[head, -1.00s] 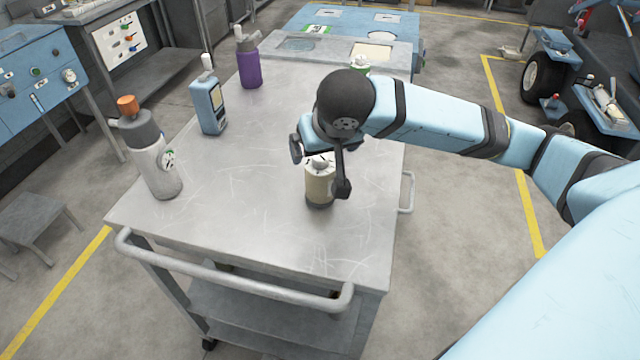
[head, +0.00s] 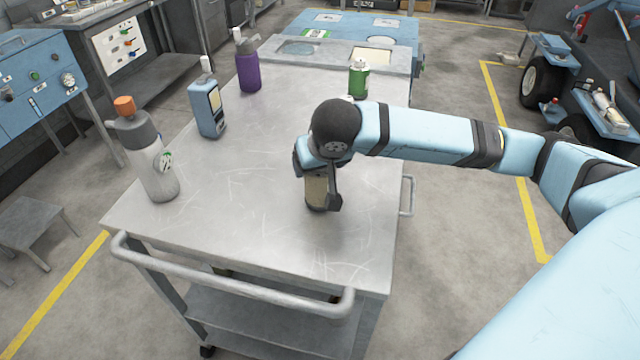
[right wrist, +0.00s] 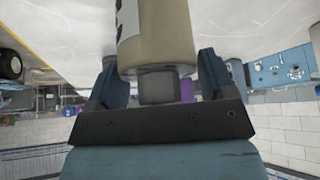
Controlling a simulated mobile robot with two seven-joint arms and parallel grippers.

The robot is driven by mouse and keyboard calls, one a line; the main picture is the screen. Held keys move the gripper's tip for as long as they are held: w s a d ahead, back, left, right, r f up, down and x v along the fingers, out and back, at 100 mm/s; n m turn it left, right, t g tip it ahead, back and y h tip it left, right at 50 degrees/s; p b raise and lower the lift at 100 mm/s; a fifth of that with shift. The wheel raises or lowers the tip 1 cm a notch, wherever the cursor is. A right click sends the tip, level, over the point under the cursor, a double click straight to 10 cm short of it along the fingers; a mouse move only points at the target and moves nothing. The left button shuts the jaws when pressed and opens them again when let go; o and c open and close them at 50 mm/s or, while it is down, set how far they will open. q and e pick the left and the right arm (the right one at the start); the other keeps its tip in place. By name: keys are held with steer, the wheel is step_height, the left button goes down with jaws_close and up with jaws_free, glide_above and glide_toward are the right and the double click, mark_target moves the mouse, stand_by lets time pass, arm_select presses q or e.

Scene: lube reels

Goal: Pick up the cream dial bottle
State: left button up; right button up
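The cream dial bottle (head: 317,191) stands on the grey metal cart top, near its right side. My right gripper (head: 319,186) comes down over it from above, and its upper part is hidden under the hand. In the right wrist view the cream body (right wrist: 160,38) and its grey cap lie between the two fingers (right wrist: 160,75). The bottle still appears to rest on the cart. My left gripper is not in view.
A white bottle with an orange cap (head: 153,165), a blue device-like bottle (head: 205,108) and a purple bottle (head: 249,72) stand along the cart's left side. A green can (head: 358,79) stands at the back right. The cart's middle and front are clear.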

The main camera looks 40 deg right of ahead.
steer(key=c, duration=1)
steer(key=shift+r, duration=0.1)
